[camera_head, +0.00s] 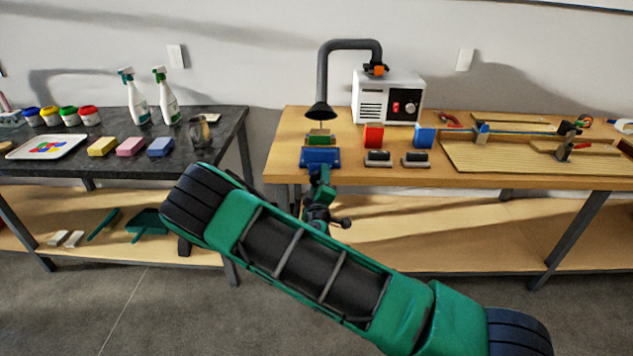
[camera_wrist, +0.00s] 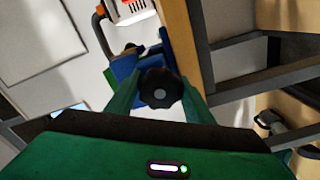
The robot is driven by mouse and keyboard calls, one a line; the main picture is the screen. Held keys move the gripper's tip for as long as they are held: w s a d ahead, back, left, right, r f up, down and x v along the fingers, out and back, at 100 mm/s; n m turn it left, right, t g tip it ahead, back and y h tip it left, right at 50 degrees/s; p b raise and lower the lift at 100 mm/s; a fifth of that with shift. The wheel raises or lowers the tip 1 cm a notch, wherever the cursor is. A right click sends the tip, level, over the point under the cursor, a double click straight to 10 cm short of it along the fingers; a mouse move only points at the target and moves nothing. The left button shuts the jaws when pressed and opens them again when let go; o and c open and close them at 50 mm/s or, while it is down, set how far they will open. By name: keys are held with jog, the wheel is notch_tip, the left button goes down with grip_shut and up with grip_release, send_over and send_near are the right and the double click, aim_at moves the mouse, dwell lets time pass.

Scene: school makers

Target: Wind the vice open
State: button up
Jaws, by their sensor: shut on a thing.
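The blue vice (camera_head: 322,157) is fixed at the front edge of the wooden workbench, with a green block (camera_head: 319,140) at its top. In the wrist view the vice's blue body (camera_wrist: 124,66) shows behind a round black knob (camera_wrist: 160,88) with a grey centre. My gripper (camera_wrist: 158,96) has its two green fingers on either side of this knob and is shut on it. In the head view my green and black arm hides part of the space below the vice. I cannot tell how wide the vice jaws stand.
A black extractor hood (camera_head: 321,110) hangs just above the vice, joined to a white box (camera_head: 388,96). Red (camera_head: 373,136) and blue (camera_head: 424,138) blocks stand to the right on the workbench (camera_head: 490,181). A dark table (camera_head: 218,135) with bottles and sponges stands left.

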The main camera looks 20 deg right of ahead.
jog(key=n, duration=0.4)
jog(key=shift+w+a+n, duration=0.1)
jog(key=shift+a+n, duration=0.1)
jog(key=shift+n, duration=0.1)
jog(key=n, duration=0.3)
jog(key=shift+r+n, duration=0.15)
jog(key=shift+n, duration=0.25)
jog(key=n, duration=0.4)
jog(key=shift+d+r, duration=0.15)
jog(key=n, duration=0.5)
jog(key=shift+r, duration=0.1)
